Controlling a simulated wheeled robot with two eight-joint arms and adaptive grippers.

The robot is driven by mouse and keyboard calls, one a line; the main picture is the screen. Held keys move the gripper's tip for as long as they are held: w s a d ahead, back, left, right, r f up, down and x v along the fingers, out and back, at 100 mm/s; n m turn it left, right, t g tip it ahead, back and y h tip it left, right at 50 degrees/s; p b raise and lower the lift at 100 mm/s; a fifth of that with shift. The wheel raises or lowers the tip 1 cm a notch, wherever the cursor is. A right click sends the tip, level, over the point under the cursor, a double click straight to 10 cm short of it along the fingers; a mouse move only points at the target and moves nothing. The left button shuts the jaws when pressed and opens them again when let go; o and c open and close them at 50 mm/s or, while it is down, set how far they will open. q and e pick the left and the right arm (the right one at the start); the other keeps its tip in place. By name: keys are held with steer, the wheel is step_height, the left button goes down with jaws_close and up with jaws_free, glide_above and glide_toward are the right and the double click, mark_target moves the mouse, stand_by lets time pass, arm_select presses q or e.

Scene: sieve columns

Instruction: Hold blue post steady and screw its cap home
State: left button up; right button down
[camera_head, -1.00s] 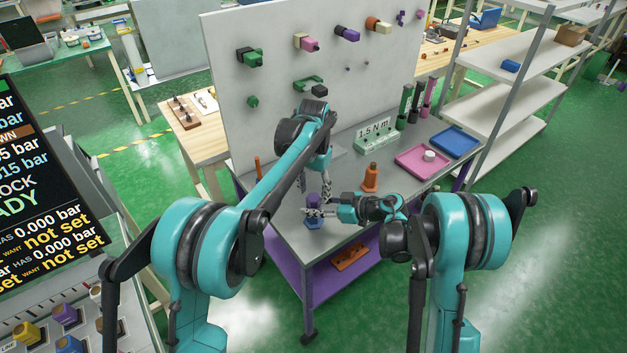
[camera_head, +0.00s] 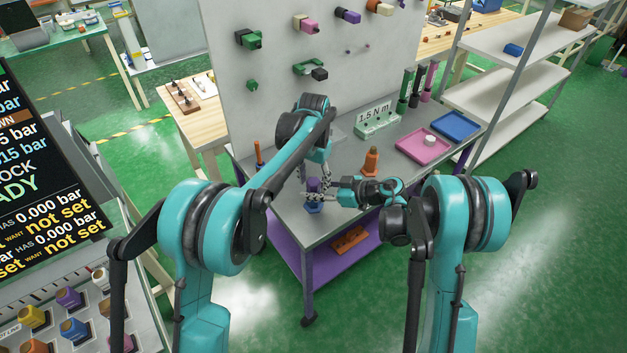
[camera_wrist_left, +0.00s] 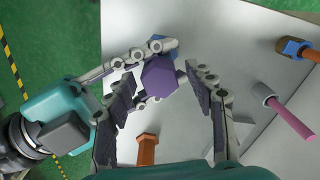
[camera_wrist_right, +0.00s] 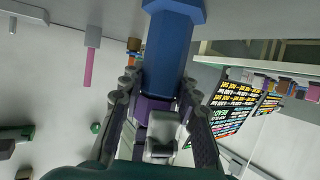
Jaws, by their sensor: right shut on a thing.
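The blue post (camera_head: 313,208) stands upright on the grey bench top, with a purple cap (camera_head: 312,186) at its top. My right gripper (camera_head: 316,197) comes in from the side and is shut on the post; the right wrist view shows its fingers (camera_wrist_right: 160,95) on either side of the blue body (camera_wrist_right: 168,50). My left gripper (camera_head: 315,178) points down over the cap. In the left wrist view its fingers (camera_wrist_left: 162,78) are spread either side of the purple hexagonal cap (camera_wrist_left: 159,74), with gaps visible. The cap's seating on the post is hidden.
An orange post (camera_head: 371,161) stands right of the blue one. Behind it are a green 1.5 N m stand (camera_head: 377,124), a pink tray (camera_head: 404,145) and a blue tray (camera_head: 455,126). A pegboard (camera_head: 290,85) rises along the back. The front bench top is clear.

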arm_select(q)
steer(key=shift+r, duration=0.1)
steer(key=shift+r, duration=2.2)
steer(key=shift+r, duration=1.75)
steer(key=shift+c, duration=0.4)
steer(key=shift+f, duration=4.05)
